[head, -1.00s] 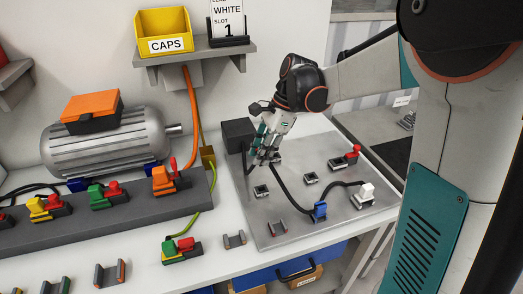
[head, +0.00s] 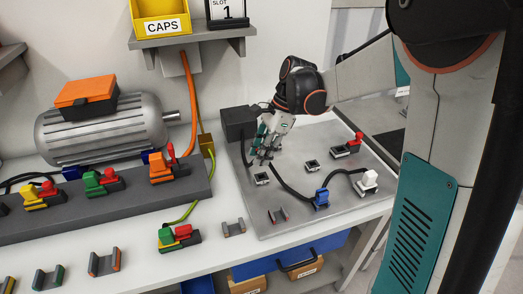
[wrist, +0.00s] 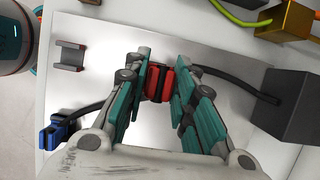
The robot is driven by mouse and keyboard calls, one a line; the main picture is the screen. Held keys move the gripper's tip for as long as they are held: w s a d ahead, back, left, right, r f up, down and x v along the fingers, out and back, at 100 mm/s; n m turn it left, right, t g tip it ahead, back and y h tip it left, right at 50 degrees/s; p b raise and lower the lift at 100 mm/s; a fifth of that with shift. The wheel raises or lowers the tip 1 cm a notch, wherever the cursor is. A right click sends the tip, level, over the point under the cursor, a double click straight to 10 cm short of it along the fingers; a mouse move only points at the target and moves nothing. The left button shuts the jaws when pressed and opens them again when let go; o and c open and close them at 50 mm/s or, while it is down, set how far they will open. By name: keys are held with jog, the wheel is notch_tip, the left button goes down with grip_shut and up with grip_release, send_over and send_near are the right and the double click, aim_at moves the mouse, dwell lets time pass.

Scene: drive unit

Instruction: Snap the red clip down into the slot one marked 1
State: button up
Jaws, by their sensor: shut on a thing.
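My gripper (head: 262,156) is over the left part of the grey metal plate (head: 300,218). In the wrist view its fingers (wrist: 160,88) are shut on a red clip (wrist: 158,82), with black cable leaving it on both sides. The clip is hidden by the fingers in the head view. One small square slot (head: 262,179) sits just in front of the gripper, and another slot (head: 311,166) lies to the right. Their numbers are not readable, so I cannot tell which is slot one. Whether the clip touches the plate cannot be told.
A dark box (head: 238,123) stands at the plate's back left. A blue clip (head: 321,198) and a white clip (head: 369,181) sit on the plate along the cable. A red-handled part (head: 353,143) is at the back right. A sign (head: 227,11) reads slot 1.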

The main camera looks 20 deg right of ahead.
jog(key=shift+f, duration=0.55)
jog(key=shift+f+b, duration=0.1)
jog(key=shift+b, duration=0.2)
jog(key=shift+f+b, duration=0.85)
jog(key=shift+f, duration=0.4)
jog(key=shift+f, duration=0.4)
dwell(0.3)
jog(key=shift+f+b, duration=0.8)
jog(key=shift+f, duration=0.2)
